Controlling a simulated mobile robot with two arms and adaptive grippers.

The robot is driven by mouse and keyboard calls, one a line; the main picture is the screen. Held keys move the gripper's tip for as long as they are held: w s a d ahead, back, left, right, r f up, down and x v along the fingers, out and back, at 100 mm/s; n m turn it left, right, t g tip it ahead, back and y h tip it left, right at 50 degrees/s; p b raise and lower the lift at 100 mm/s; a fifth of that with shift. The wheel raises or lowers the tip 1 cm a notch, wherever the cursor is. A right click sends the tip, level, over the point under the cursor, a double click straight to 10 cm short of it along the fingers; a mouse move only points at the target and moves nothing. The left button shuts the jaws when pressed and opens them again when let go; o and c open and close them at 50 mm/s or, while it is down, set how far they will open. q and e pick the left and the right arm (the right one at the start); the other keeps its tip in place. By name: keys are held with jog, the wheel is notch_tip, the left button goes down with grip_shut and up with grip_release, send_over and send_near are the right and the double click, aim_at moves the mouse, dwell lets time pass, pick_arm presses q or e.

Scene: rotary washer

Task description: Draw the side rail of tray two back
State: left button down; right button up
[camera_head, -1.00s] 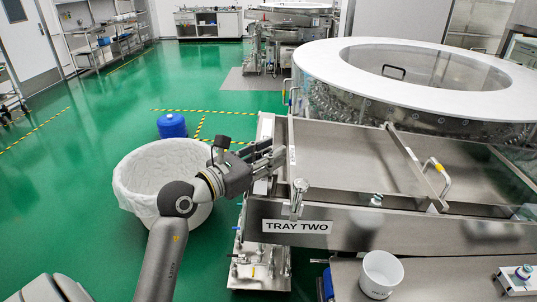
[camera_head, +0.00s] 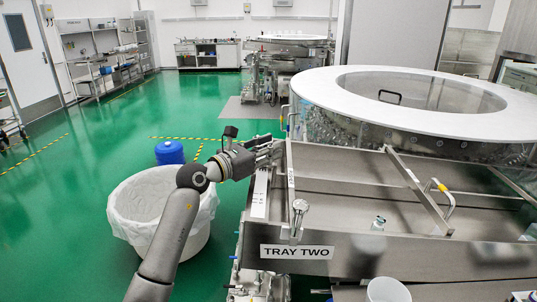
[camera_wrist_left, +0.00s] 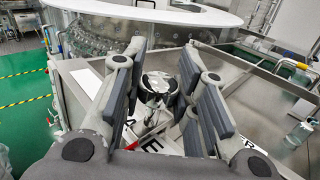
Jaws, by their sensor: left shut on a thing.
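Tray two (camera_head: 350,265) is a wide steel tray with a "TRAY TWO" label on its front wall. The tray's left side has a steel rail with a labelled strip (camera_head: 260,195) alongside it. My left gripper (camera_head: 267,148) is at the far end of that left side. In the left wrist view, its padded fingers (camera_wrist_left: 160,95) are on both sides of a round metal knob (camera_wrist_left: 158,84), which stands above a lettered white strip. The gripper is shut on it; the fingers partly hide the contact. My right gripper is not in view.
A large round washer with a white rim (camera_head: 315,105) stands behind the tray. A lined bin (camera_head: 135,205) and blue drum (camera_head: 170,152) stand left of it. A metal divider (camera_head: 418,190) crosses the tray, with a small bottle (camera_head: 378,223) inside. A white cup (camera_head: 388,291) is in front.

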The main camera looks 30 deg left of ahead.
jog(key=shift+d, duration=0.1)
pick_arm(q)
jog(key=c, duration=1.2)
grip_release()
jog(key=shift+o, duration=0.5)
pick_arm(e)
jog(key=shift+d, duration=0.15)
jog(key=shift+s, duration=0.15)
pick_arm(q)
jog(key=v, duration=1.2)
jog(key=shift+s+f, duration=0.1)
